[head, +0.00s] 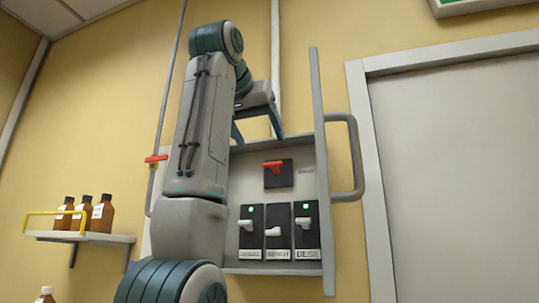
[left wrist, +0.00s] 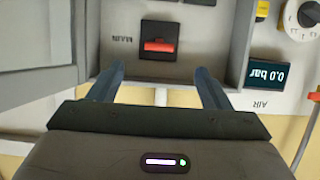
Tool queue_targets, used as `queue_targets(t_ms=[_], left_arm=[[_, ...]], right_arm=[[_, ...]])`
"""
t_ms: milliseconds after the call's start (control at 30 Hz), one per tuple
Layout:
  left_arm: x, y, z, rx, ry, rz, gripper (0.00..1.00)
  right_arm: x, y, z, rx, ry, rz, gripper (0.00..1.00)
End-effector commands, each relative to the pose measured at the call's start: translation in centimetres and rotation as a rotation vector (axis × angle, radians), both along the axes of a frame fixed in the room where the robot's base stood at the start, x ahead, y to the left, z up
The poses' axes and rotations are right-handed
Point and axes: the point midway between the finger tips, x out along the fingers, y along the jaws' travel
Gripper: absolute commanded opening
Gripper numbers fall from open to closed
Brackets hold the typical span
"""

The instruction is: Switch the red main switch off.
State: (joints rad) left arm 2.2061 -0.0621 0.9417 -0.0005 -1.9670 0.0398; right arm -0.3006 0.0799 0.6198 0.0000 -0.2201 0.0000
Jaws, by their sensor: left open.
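The red main switch (head: 273,166) sits on a black plate in the upper part of the grey panel box (head: 321,190). Its red lever also shows in the left wrist view (left wrist: 159,46), beside a label reading MAIN upside down. My left gripper (head: 259,140) is open and empty, with its fingers pointing down at the top of the box. In the left wrist view its fingertips (left wrist: 159,67) stand apart on either side of the lever's line, and the lever shows beyond them. I see no contact with it. My right gripper is in neither view.
Three switches with white levers, such as the middle one (head: 278,232), sit below; the outer two show green lights. A handle (head: 355,160) juts out at the box's right. A bottle shelf (head: 110,238) is left. A pressure display (left wrist: 270,74) reads 0.0 bar.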

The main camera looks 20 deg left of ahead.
Motion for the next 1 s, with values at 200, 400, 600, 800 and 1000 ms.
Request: queue_targets(t_ms=[200,400,600,800,1000], left_arm=[[4.2,-0.2,-1.5,0.0,0.006,-0.001,0.72],[6.3,-0.2,-2.5,0.0,0.003,0.0,0.72],[7.0,-0.3,-2.8,0.0,0.001,0.0,0.72],[7.0,-0.2,-2.9,0.0,0.001,0.0,0.7],[7.0,-0.3,-2.9,0.0,0.002,0.0,0.3]], right_arm=[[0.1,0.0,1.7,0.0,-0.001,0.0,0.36],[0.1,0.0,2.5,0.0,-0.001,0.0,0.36],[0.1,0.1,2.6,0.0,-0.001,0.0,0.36],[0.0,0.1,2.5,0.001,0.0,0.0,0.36],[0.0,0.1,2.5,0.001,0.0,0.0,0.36]])
